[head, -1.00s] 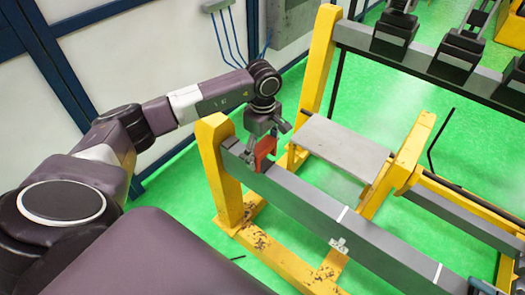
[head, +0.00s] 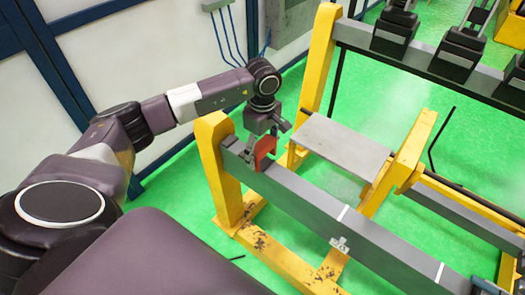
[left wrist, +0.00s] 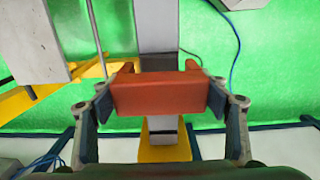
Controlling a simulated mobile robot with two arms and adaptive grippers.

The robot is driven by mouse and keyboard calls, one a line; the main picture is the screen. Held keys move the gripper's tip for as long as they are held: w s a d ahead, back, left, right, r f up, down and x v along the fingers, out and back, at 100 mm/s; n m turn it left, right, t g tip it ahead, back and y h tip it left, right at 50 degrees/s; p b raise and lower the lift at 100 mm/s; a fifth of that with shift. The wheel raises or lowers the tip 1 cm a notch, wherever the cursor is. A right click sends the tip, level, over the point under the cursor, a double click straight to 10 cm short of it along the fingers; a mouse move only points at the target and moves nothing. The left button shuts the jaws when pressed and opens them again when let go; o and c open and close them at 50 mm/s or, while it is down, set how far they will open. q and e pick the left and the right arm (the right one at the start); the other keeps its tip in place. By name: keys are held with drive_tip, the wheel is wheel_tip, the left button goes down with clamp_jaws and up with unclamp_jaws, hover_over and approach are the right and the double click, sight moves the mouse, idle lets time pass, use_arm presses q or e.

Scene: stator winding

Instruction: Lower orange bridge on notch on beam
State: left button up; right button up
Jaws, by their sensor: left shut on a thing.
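The orange bridge (head: 264,147) is at the near-left end of the grey beam (head: 320,214), with its legs pointing down. My left gripper (head: 265,138) is shut on it from above. In the left wrist view the bridge (left wrist: 160,93) lies across the beam (left wrist: 158,35), between the two fingers of my left gripper (left wrist: 165,110). I cannot tell whether the bridge touches the beam or sits just above it. The notch under it is hidden. My right gripper is not in view.
A yellow post (head: 219,170) stands at the beam's end, close to my gripper. A grey plate (head: 343,147) lies behind the beam on the yellow frame. Black clamps (head: 396,28) line a rear beam.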

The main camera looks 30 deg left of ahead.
sight(262, 163)
use_arm(q)
drive_tip(key=shift+f+b, duration=1.4)
drive_tip(key=shift+f, duration=0.2)
drive_tip(key=shift+f+b, duration=0.85)
drive_tip(key=shift+f, duration=0.05)
drive_tip(key=o, duration=1.4)
drive_tip(key=shift+o, duration=0.5)
